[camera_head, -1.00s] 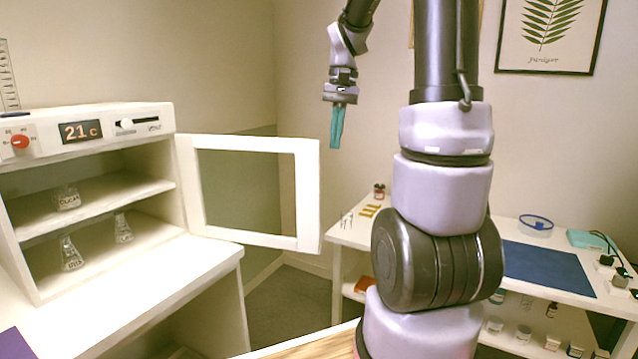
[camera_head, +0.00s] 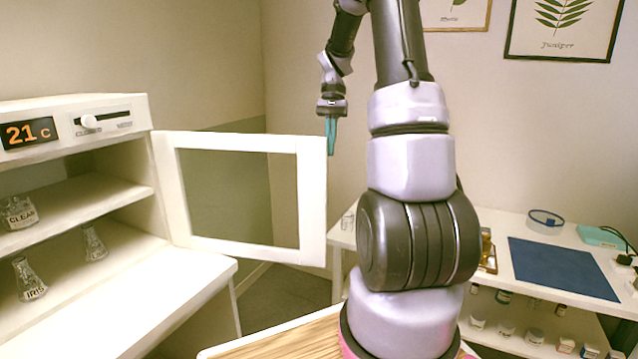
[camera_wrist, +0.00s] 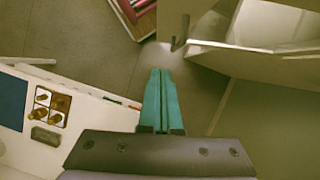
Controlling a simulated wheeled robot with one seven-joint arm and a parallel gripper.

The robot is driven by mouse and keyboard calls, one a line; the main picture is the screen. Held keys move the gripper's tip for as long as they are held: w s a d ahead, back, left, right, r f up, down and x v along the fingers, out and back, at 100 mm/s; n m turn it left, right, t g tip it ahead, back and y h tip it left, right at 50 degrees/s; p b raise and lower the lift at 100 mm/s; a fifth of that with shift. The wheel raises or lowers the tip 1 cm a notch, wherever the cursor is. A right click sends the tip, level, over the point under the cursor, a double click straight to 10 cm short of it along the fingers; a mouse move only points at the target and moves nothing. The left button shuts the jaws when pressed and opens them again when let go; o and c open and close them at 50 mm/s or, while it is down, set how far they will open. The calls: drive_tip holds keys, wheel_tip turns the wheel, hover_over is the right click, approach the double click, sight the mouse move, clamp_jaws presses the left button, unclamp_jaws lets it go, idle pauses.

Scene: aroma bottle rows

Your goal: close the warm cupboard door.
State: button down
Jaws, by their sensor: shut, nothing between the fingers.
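The warm cupboard (camera_head: 75,108) is white, with an orange 21 C display, and stands at the left in the head view. Its white-framed door with a see-through pane (camera_head: 312,205) is hinged at the cupboard's right side and stands wide open. My gripper (camera_head: 331,152) has teal fingers, pointing down and shut with nothing between them. In the head view it appears just beyond the door's free edge, near its upper right corner; I cannot tell the exact gap. In the wrist view the shut fingers (camera_wrist: 161,75) point toward the floor, with a dark hooked handle (camera_wrist: 181,33) ahead and slightly right.
Glass flasks (camera_head: 28,278) stand on the cupboard's lower level, and a bottle marked CLEAR (camera_head: 18,212) on its shelf. A white table with a blue mat (camera_head: 562,268) is at the right. A wooden top (camera_head: 280,342) is in front. Floor shows below the door.

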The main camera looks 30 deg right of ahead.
sight(324, 186)
drive_tip(key=x, duration=0.3)
drive_tip(key=s+a+x, duration=0.1)
drive_tip(key=x, duration=0.3)
drive_tip(key=s+r+x, duration=0.1)
drive_tip(key=x, duration=0.2)
drive_tip(key=shift+a+f, duration=0.2)
drive_tip(key=shift+a, duration=0.1)
drive_tip(key=shift+s+a, duration=0.4)
drive_tip(key=shift+s, duration=0.05)
